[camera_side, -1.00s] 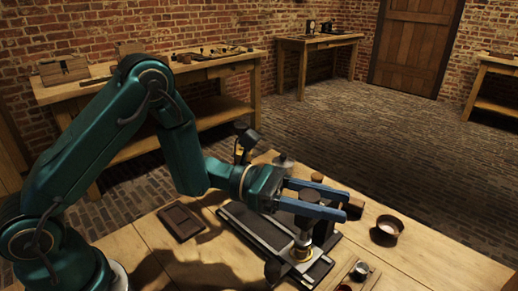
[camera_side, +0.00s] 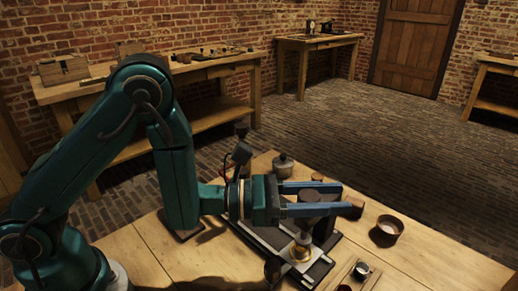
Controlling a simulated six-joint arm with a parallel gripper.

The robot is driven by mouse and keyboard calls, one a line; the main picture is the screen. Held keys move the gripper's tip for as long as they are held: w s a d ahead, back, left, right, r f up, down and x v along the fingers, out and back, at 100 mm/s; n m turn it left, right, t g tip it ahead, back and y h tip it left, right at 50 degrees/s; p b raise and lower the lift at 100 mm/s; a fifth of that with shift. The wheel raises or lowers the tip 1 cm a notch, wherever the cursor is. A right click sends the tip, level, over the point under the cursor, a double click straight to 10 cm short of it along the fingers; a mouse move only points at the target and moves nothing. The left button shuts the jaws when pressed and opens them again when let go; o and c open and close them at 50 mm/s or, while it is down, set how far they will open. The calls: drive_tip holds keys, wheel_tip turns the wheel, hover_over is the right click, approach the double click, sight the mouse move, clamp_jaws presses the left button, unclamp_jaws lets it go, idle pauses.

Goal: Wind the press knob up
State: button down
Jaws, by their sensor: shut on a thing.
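The press knob (camera_side: 310,195) is a dark round cap at the top of a small press. It sits between the two blue fingers of my gripper (camera_side: 314,199), which is shut on it from the left side. The near finger hides part of the knob and the upper press.
A brown bowl (camera_side: 388,229) stands to the right of the press. A wooden tray with a small cup (camera_side: 361,270) lies at the front right. The table's right side is mostly clear.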

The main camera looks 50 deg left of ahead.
idle(0.3)
drive_tip(key=shift+c, duration=2.1)
unclamp_jaws()
drive_tip(key=a+r, duration=1.1)
drive_tip(key=shift+s+a, duration=0.25)
drive_tip(key=shift+a, duration=0.1)
